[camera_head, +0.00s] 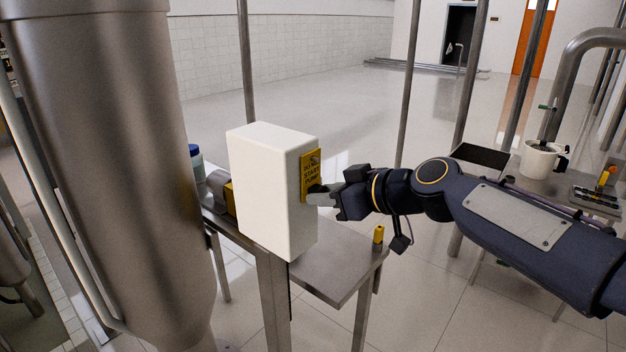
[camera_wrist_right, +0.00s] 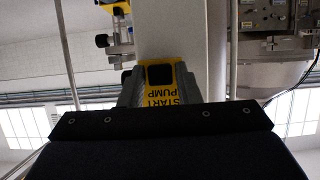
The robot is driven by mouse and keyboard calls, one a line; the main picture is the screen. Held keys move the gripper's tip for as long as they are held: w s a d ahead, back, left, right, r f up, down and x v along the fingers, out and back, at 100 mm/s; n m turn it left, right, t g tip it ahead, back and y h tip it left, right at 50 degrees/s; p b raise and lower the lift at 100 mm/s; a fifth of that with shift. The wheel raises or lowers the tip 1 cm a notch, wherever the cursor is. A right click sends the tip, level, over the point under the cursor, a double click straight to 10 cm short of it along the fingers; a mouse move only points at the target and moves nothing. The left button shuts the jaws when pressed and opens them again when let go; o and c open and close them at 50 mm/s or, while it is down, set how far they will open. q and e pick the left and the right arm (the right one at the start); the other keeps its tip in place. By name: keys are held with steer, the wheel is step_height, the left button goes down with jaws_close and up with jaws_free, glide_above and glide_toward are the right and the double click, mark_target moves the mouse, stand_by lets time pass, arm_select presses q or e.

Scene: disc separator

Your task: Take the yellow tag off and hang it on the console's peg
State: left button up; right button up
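The yellow tag (camera_head: 310,172) with black lettering is at the right side face of a tall white box (camera_head: 272,190). My right gripper (camera_head: 318,194) is at the tag's lower part, coming from the right. In the right wrist view the tag (camera_wrist_right: 161,88) reads "START PUMP" upside down and lies between my right gripper's two grey fingers (camera_wrist_right: 160,92). The fingers seem close to its edges; whether they press on it I cannot tell. What holds the tag to the box is hidden. I cannot make out the console's peg with certainty. My left gripper is not in view.
The box stands by a steel table (camera_head: 335,278) with a small yellow piece (camera_head: 378,234) at its corner. A large steel vessel (camera_head: 110,150) is on the left. A white mug (camera_head: 540,160) and a small panel with a yellow part (camera_head: 596,198) are at right.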

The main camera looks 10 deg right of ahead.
jaws_close()
steer(key=s+d+b, duration=0.4)
steer(key=s, duration=0.1)
steer(key=shift+s+d, duration=0.25)
steer(key=shift+s, duration=0.15)
stand_by(0.4)
steer(key=s+d+b, duration=0.4)
steer(key=s+d, duration=0.3)
steer(key=s, duration=0.2)
steer(key=shift+s+d, duration=0.15)
steer(key=shift+s, duration=0.05)
steer(key=shift+w, duration=0.1)
